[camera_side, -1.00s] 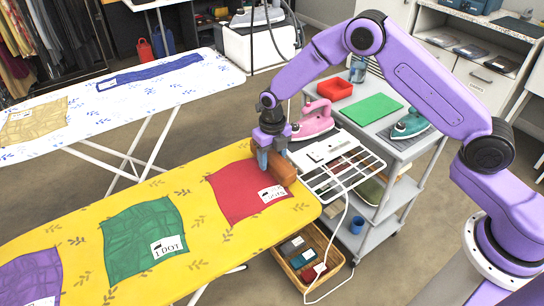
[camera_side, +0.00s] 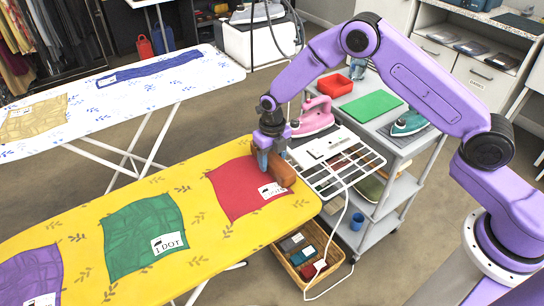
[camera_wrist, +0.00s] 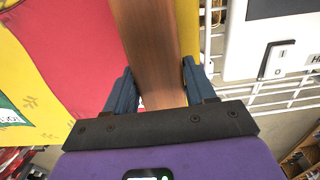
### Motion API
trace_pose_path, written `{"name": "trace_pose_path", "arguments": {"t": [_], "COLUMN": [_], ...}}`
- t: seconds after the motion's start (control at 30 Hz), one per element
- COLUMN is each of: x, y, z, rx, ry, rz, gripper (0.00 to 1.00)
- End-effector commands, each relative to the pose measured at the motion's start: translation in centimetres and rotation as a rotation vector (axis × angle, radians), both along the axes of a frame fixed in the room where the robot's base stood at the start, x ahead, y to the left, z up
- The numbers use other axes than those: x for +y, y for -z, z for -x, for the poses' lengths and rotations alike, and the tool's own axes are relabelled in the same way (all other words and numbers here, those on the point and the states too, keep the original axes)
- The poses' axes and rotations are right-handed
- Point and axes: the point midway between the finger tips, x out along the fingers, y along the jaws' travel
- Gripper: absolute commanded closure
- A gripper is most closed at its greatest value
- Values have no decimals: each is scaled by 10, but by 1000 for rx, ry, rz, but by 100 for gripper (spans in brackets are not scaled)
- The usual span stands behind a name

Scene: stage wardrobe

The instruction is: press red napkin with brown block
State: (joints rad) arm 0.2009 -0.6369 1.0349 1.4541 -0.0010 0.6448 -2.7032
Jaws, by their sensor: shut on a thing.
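The red napkin (camera_side: 236,191) lies on the yellow ironing board (camera_side: 68,227), near its right end. It carries a white label (camera_side: 271,190). My gripper (camera_side: 268,164) is over the napkin's right part, pointing down, with its blue fingers shut on the brown block (camera_side: 281,174). The block sits at the napkin's right edge; whether it touches the cloth is hard to tell. In the wrist view the block (camera_wrist: 150,50) stands between the two fingers, with the red napkin (camera_wrist: 75,50) to its left.
A green napkin (camera_side: 140,238) and a purple napkin (camera_side: 30,278) lie farther left on the board. A white wire rack (camera_side: 335,165) adjoins the board's right end, beside a grey cart with a pink iron (camera_side: 314,118). A basket (camera_side: 306,255) sits below.

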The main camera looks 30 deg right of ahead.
Motion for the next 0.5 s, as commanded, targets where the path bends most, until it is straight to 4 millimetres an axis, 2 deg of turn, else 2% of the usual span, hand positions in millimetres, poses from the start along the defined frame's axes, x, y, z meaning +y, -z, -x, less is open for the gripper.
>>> {"name": "trace_pose_path", "arguments": {"t": [0.5], "x": [0], "y": [11], "z": [0], "rx": [-2], "ry": [0], "rz": [-1], "gripper": [100]}}
